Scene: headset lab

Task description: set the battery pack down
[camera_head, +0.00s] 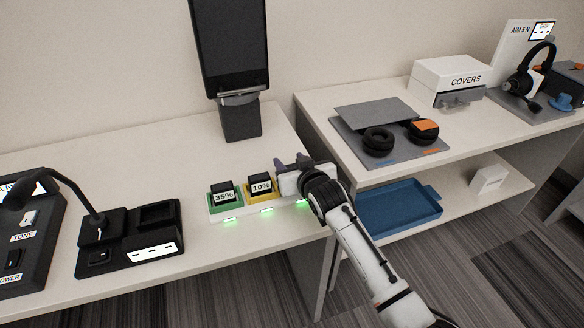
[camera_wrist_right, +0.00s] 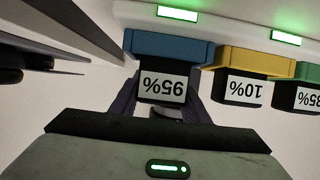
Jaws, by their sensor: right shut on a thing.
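My right gripper (camera_head: 292,164) is at the right end of the white charging strip (camera_head: 247,216), hiding that end in the head view. In the right wrist view its dark purple fingers (camera_wrist_right: 160,102) are shut on the sides of a black battery pack (camera_wrist_right: 162,88) with a 95% label, upside down there. The pack is at the blue bay (camera_wrist_right: 165,46); I cannot tell if it is fully seated. Packs labelled 10% (camera_head: 261,186) in the yellow bay and 35% (camera_head: 224,195) in the green bay sit to its left. My left gripper is not in view.
A microphone on a black base (camera_head: 128,245) stands left of the strip, and a dark screen on a stand (camera_head: 240,122) behind. A gap separates this table from the right one, with ear pads on a grey mat (camera_head: 345,130) and a blue tray (camera_head: 400,212) below.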

